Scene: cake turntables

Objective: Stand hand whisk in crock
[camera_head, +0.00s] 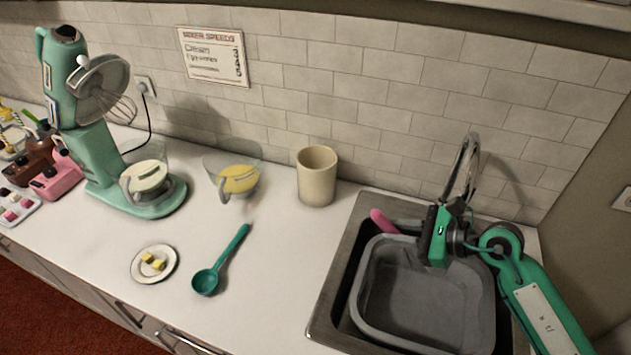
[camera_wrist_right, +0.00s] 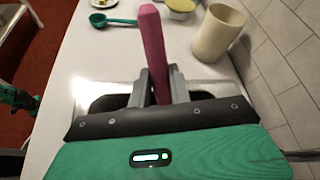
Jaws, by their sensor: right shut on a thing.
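The beige crock (camera_head: 317,180) stands upright on the counter left of the sink; its inside bottom is hidden. It also shows in the wrist view (camera_wrist_right: 213,38), beyond my fingers and to the right. My right gripper (camera_head: 422,236) is over the back of the sink, shut on a pink handle (camera_head: 382,221). In the wrist view the handle (camera_wrist_right: 152,45) stands up between the fingers (camera_wrist_right: 160,88). I take it for the hand whisk; its wire end is not visible. A green and black part of my left arm (camera_wrist_right: 18,98) shows at the wrist view's left edge, too small to read.
A grey tub (camera_head: 425,300) sits in the sink (camera_head: 330,290), below the faucet (camera_head: 465,165). A glass bowl with yellow contents (camera_head: 235,180) stands left of the crock. A green ladle (camera_head: 206,281), a small plate (camera_head: 140,270) and a mixer (camera_head: 95,160) are farther left. Counter in front of the crock is clear.

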